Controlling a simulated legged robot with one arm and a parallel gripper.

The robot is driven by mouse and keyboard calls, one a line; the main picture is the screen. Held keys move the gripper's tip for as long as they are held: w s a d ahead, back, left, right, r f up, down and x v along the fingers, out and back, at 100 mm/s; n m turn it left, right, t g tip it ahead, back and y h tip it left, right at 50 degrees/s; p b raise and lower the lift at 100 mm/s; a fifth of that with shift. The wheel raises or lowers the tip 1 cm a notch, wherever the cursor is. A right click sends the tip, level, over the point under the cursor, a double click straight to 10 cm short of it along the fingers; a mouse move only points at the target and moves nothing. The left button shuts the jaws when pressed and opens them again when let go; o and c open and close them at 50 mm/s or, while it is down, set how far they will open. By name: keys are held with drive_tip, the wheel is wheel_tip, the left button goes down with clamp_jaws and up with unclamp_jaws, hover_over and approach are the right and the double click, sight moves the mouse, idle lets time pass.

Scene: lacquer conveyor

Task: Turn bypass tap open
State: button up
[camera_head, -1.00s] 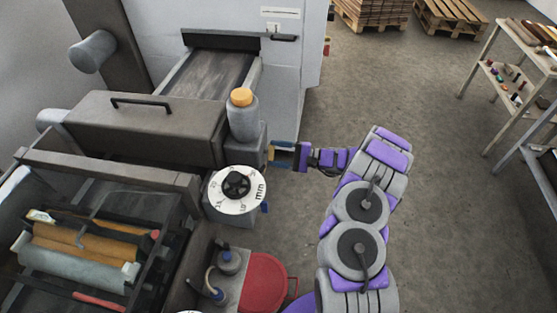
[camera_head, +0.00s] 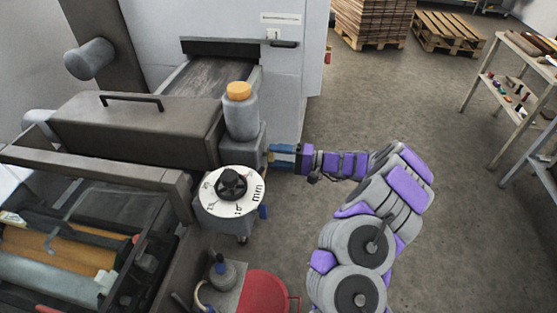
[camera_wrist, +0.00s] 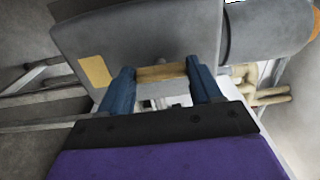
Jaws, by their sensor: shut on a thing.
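My gripper (camera_head: 276,155) reaches in from the right to the grey block (camera_head: 252,142) on the machine's side, under the orange-capped bottle. In the wrist view my gripper's two blue fingers (camera_wrist: 160,68) are shut on the ends of a short brass-coloured bar, the tap handle (camera_wrist: 160,73). The handle lies crosswise between the fingertips, against the grey housing (camera_wrist: 140,38). In the head view the fingers mostly hide the handle. I cannot tell the tap's open or shut position.
The orange-capped bottle (camera_head: 240,112) stands just above the gripper. A white dial (camera_head: 232,191) with a black knob and a red round lid (camera_head: 264,288) are nearby. Floor (camera_head: 400,110) to the right is free up to a shelf (camera_head: 515,95) and pallets (camera_head: 448,32).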

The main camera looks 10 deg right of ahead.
drive_tip(key=shift+s+f, duration=0.1)
drive_tip(key=shift+f, duration=0.15)
drive_tip(key=o, duration=1.1)
drive_tip(key=shift+r, duration=0.1)
drive_tip(key=shift+c, duration=0.2)
drive_tip(key=p+v, duration=0.3)
drive_tip(key=v, duration=1.4)
drive_tip(key=shift+d, duration=0.2)
